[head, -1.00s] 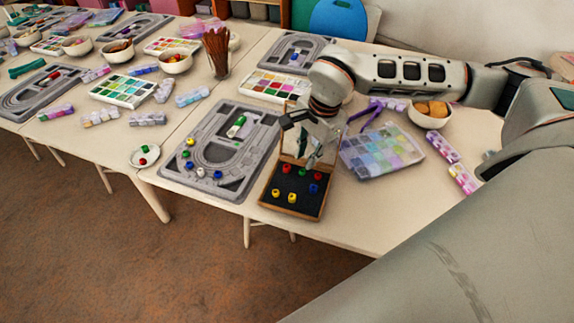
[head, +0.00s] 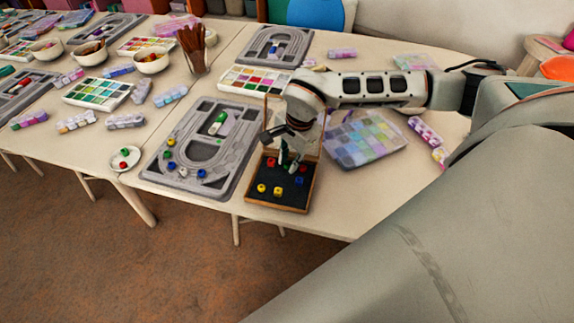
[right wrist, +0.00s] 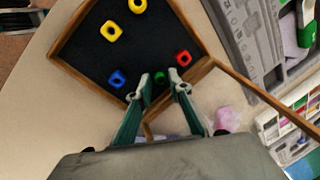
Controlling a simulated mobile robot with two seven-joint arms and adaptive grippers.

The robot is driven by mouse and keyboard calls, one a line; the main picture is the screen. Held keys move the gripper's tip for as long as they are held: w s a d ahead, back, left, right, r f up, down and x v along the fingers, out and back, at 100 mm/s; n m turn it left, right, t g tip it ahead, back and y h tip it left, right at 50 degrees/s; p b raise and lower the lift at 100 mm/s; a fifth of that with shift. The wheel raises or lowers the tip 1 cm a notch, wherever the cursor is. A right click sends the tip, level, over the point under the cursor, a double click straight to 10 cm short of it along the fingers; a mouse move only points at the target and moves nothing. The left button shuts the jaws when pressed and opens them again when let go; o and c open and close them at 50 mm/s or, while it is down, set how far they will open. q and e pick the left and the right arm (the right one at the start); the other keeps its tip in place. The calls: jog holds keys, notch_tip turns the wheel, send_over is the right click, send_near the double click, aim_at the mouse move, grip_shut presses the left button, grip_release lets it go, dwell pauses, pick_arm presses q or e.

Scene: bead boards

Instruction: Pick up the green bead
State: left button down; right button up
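The green bead (right wrist: 158,76) stands in a wooden box (right wrist: 212,43) with a dark lining, near the wall closest to my gripper in the right wrist view. My right gripper (right wrist: 163,79) is open, its two fingertips apart with the bead between them, nearer the left one; I cannot tell if they touch it. In the head view the right gripper (head: 288,167) is over the back of the box (head: 281,209) and mostly hides the bead. The box also holds a blue bead (right wrist: 117,79), red beads (right wrist: 183,58) and yellow beads (right wrist: 111,31). My left gripper is not in view.
A grey bead board (head: 158,179) with several beads lies left of the box. A clear organiser case (head: 365,138) lies to the right. A saucer (head: 117,165) holds a green and a red bead. The box's raised lid (right wrist: 262,93) stands close to the fingers.

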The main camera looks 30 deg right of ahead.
jog(key=c, duration=0.4)
jog(key=shift+r, duration=0.1)
